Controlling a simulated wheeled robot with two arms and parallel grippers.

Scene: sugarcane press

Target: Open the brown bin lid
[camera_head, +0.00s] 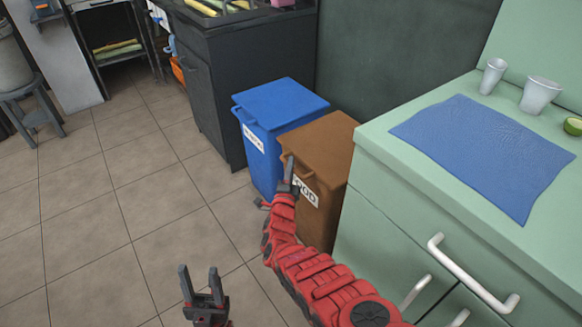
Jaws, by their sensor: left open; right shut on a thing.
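The brown bin (322,209) stands between the blue bin and the green counter, with a partly covered white label on its front. Its brown lid (325,142) lies flat and looks closed. The lid's front handle (300,174) sticks out at the front left edge. My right gripper (288,172) is at this handle and shut on it; its dark finger stands upright there, and my red arm hides part of the bin's front. My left gripper (200,283) is open and empty, low over the floor in front of the bins.
A blue bin (280,104) stands directly left of the brown one. The green counter (420,178) is close on the right, with a blue cloth (484,151), cups (540,94) and handles. A dark cabinet (221,90) stands behind. The tiled floor (110,200) at left is clear.

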